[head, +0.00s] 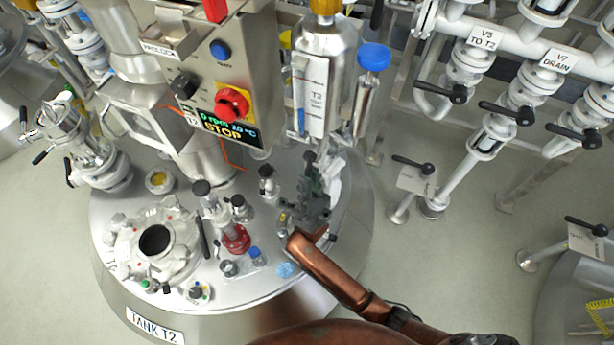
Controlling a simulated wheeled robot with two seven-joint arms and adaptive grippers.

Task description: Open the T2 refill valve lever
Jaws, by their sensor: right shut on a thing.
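My right gripper (312,200) is dark and comes in from the lower right on its copper-coloured arm. It is over the right part of the tank T2 lid (270,278), below the glass-and-metal refill vessel (333,42) that carries a T2 tag (316,97). It is shut on the T2 refill valve lever, which its fingers mostly hide, so I cannot tell the lever's angle. My left gripper is not in view.
A control box with a red stop knob (231,104) overhangs the lid at the upper left. A blue-capped tube (374,57) stands right of the vessel. An open port (155,240) and a red-based fitting (236,240) are on the lid. Pipes with black-handled valves (505,113) fill the right.

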